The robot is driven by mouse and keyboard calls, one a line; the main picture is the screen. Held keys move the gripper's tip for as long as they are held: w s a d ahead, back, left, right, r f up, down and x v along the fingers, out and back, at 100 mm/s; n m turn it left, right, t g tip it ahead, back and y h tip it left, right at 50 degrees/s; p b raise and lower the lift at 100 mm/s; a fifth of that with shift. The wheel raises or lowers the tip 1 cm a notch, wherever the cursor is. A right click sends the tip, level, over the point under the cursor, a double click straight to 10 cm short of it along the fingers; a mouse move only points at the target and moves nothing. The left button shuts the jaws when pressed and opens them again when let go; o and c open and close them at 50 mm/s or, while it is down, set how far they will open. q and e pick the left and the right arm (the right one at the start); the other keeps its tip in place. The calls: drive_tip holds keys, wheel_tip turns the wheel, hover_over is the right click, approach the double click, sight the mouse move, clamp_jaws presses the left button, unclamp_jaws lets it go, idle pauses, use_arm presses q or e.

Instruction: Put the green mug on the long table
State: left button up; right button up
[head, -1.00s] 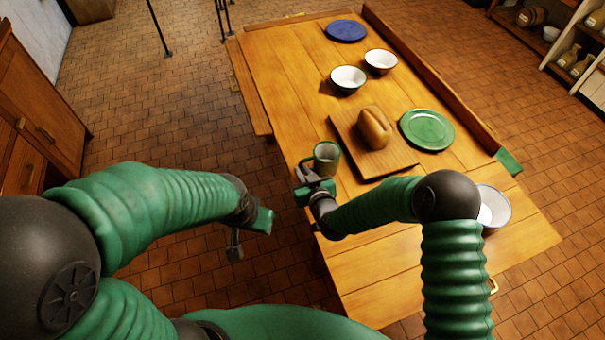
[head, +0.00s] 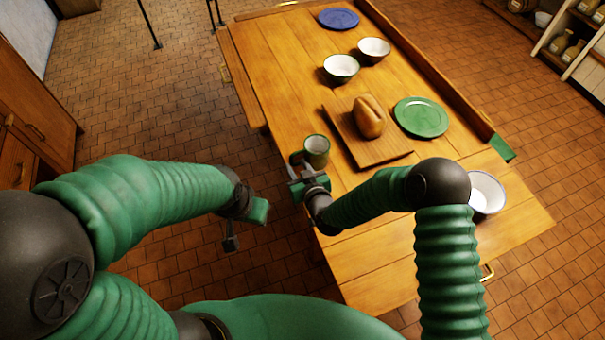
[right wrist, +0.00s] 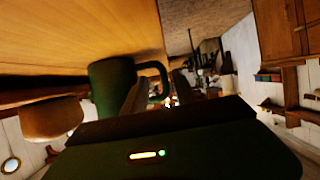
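The green mug (head: 317,148) stands upright near the left edge of the long table (head: 385,285), with its handle towards the left. My right gripper (head: 297,176) is just in front of the mug at its handle side. In the right wrist view the mug (right wrist: 110,85) appears upside down beneath the tabletop, as that picture is turned over. There the two fingers of my right gripper (right wrist: 158,92) are apart, one on each side of the handle. My left gripper (head: 240,232) hangs over the floor left of the table, empty; its finger opening is unclear.
A bread loaf (head: 369,117) lies on a wooden board (head: 386,154) right of the mug. A green plate (head: 421,117), two bowls (head: 341,68) (head: 374,49), a blue plate (head: 339,18) and a white bowl (head: 488,192) are also on the table. The front tabletop is bare.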

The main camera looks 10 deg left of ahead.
drive_tip(key=v, duration=1.1)
drive_tip(key=d+m+g+h, duration=0.1)
drive_tip(key=d+g+h, duration=0.25)
drive_tip(key=d, duration=0.75)
drive_tip(key=s+d+r+m+g+h, duration=0.2)
drive_tip(key=s+d+m, duration=0.1)
drive_tip(key=s+d, duration=0.4)
drive_tip(key=s+d+r+m+g+h, duration=0.2)
drive_tip(key=s+d, duration=0.4)
drive_tip(key=d, duration=0.3)
drive_tip(key=shift+s+d+r+m+g, duration=0.4)
drive_tip(key=shift+r+g, duration=0.15)
drive_tip(key=shift+r, duration=0.25)
